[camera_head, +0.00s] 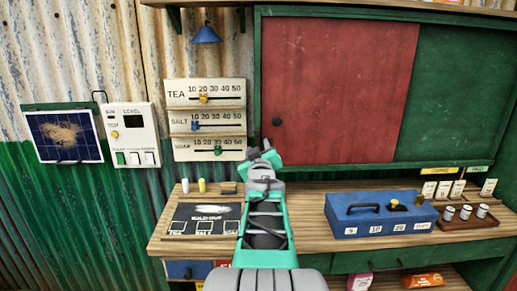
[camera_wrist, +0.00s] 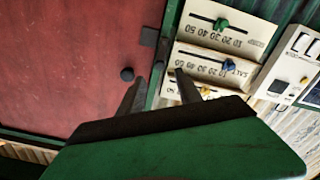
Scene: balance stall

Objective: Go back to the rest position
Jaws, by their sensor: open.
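My gripper (camera_head: 263,152) is raised in front of the wall, above the wooden counter (camera_head: 300,200), near the lower left corner of the red panel (camera_head: 330,90). In the wrist view its two dark fingers (camera_wrist: 159,82) are apart with nothing between them. The panel's dark knob (camera_wrist: 127,74) shows just left of the fingers there. My arm hides part of the counter's middle.
A blue box (camera_head: 350,222) with a handle stands on the counter at right, beside a brown tray (camera_head: 460,223) of small jars. A dark slate (camera_head: 190,212) lies at left. A blue lamp (camera_head: 205,34) hangs above.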

